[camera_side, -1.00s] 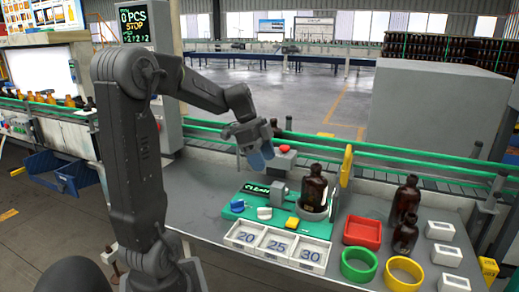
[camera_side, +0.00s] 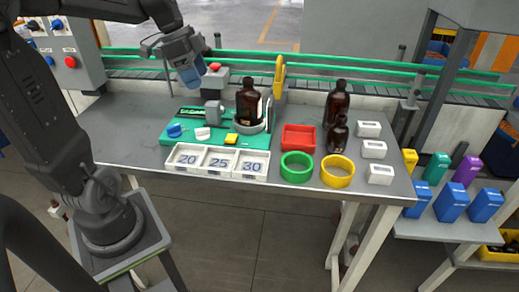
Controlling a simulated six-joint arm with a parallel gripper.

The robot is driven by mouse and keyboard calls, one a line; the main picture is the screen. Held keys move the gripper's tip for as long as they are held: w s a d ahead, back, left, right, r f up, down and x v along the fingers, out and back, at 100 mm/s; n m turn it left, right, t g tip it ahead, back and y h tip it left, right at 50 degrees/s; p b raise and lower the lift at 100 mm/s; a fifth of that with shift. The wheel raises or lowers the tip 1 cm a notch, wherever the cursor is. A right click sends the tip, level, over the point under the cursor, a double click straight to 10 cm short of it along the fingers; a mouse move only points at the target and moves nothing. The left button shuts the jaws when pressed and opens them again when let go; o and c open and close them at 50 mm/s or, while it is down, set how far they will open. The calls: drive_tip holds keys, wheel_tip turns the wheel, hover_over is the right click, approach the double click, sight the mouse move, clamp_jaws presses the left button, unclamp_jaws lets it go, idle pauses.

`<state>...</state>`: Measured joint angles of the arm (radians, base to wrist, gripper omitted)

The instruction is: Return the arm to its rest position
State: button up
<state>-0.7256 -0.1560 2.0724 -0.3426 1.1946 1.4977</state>
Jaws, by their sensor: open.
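My gripper (camera_side: 190,72) hangs over the back left of the grey worktable, pointing down with blue fingertips. It is open, holds nothing, and is left of and above the emergency-stop box. An amber bottle (camera_side: 249,100) stands upright in the round grey holder (camera_side: 250,127) on the green fixture board (camera_side: 180,137). The gripper is up and to the left of this bottle, apart from it. Two more amber bottles, one tall (camera_side: 336,98) and one short (camera_side: 337,133), stand upright at the right of the table.
White bins marked 20, 25 and 30 (camera_side: 219,173) line the front edge. A red tray (camera_side: 298,138), green ring (camera_side: 297,166), yellow ring (camera_side: 337,172) and white boxes (camera_side: 373,149) are to the right. A yellow upright part (camera_side: 279,75) and the conveyor's green rails (camera_side: 390,68) are behind.

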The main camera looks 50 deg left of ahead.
drive_tip(key=s+d+f+n+t+y, duration=0.1)
drive_tip(key=s+d+n, duration=0.2)
drive_tip(key=d, duration=0.5)
drive_tip(key=s+d+f+n+t+y, duration=0.1)
drive_tip(key=s+d+n, duration=0.3)
drive_tip(key=d, duration=0.5)
drive_tip(key=shift+s+d+t, duration=0.3)
drive_tip(key=shift+s+t, duration=0.1)
drive_tip(key=shift+s, duration=0.6)
